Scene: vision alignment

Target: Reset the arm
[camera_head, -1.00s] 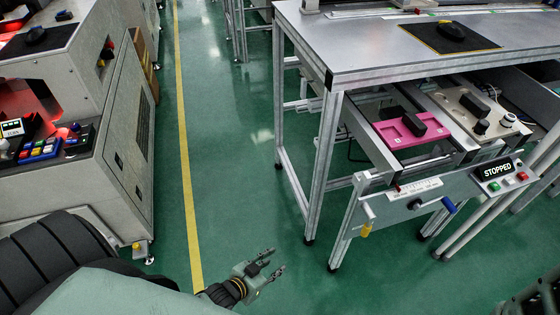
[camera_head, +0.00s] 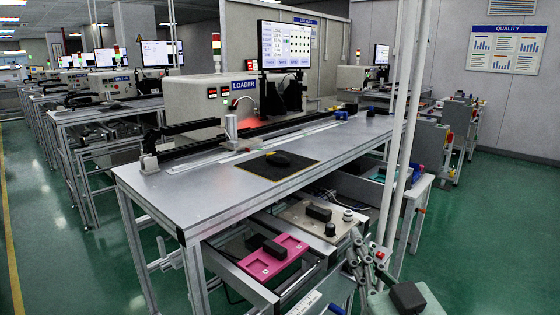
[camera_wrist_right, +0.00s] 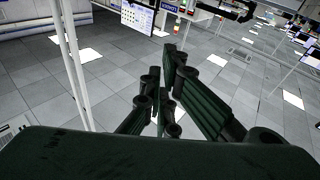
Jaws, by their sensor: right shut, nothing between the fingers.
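My right gripper (camera_head: 362,250) stands at the bottom right of the head view, in front of the workbench, with its fingers pointing up. In the right wrist view its dark fingers (camera_wrist_right: 163,95) are drawn together, with nothing held between them. Part of my right arm shows below it in the head view. My left gripper is not in view.
The grey workbench (camera_head: 215,190) fills the middle, with a black mat (camera_head: 272,172) on top. Below are a pink tray (camera_head: 262,268) and a beige plate (camera_head: 325,228). White posts (camera_head: 401,140) rise close beside the gripper. Green floor (camera_head: 490,230) is open at right.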

